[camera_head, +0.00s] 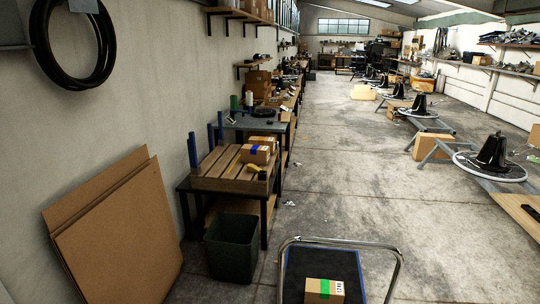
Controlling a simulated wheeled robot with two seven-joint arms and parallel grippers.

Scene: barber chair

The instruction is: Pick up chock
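I cannot make out a chock for certain in the head view. A small yellow and black item (257,170) lies on the wooden slatted top (218,163) of the low bench at the left, in front of cardboard boxes (257,153). It is too small to identify. Neither of my grippers is in view.
A cart (294,270) with a metal handle carries a green-taped box (324,291) at the bottom. A dark green bin (232,246) and leaning cardboard sheets (118,229) are at the left. Wheel-like rings with black cones (492,154) line the right. The middle floor (340,190) is mostly clear.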

